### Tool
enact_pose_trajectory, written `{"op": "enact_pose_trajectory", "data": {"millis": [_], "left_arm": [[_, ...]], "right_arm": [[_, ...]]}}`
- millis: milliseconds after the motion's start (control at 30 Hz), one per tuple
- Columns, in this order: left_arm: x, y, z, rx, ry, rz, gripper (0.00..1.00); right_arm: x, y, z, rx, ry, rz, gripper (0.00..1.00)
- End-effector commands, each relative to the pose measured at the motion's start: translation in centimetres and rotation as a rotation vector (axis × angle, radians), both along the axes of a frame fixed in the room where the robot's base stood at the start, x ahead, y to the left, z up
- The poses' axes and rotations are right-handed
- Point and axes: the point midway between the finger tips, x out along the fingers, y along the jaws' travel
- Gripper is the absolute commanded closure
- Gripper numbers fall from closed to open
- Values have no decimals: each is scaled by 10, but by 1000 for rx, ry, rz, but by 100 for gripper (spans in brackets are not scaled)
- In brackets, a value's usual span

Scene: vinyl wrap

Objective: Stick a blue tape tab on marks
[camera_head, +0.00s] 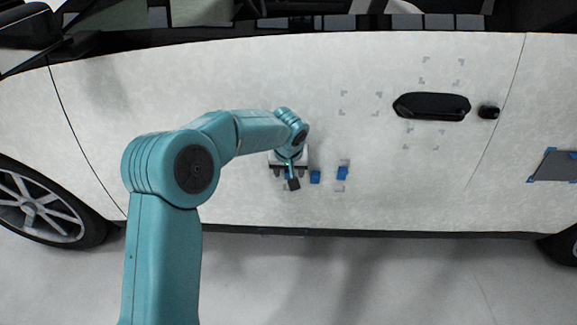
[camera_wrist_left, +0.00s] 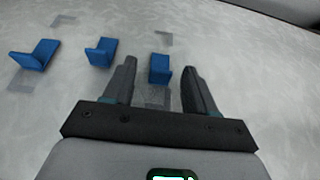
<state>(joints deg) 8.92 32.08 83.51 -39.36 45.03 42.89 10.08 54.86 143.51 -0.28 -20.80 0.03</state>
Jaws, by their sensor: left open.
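My left gripper (camera_head: 290,182) is low on the white car door (camera_head: 230,85), with its fingers open. In the left wrist view, the open gripper (camera_wrist_left: 159,75) has a blue tape tab (camera_wrist_left: 160,68) between its fingertips, with a gap on each side. Two more folded blue tabs, a nearer one (camera_wrist_left: 101,52) and a farther one (camera_wrist_left: 35,55), stand left of the fingers. In the head view these two, the nearer (camera_head: 315,177) and the farther (camera_head: 342,174), are right of the gripper. Grey corner marks (camera_head: 344,97) show higher on the door. My right gripper is out of view.
A black door handle (camera_head: 432,105) and a small black lock piece (camera_head: 489,112) stand out at the right, with more grey marks around them. A grey panel (camera_head: 556,165) with blue tape at its corners is at the far right. A wheel (camera_head: 40,210) is at the left.

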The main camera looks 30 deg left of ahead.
Motion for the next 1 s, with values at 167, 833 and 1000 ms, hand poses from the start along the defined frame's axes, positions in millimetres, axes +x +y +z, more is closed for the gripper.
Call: {"op": "enact_pose_trajectory", "data": {"millis": [167, 833, 1000], "left_arm": [[0, 2, -1, 0, 0, 1, 44], [-1, 2, -1, -1, 1, 0, 100], [-2, 1, -2, -1, 1, 0, 100]], "right_arm": [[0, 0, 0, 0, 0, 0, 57], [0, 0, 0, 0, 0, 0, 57], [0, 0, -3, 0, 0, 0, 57]]}}
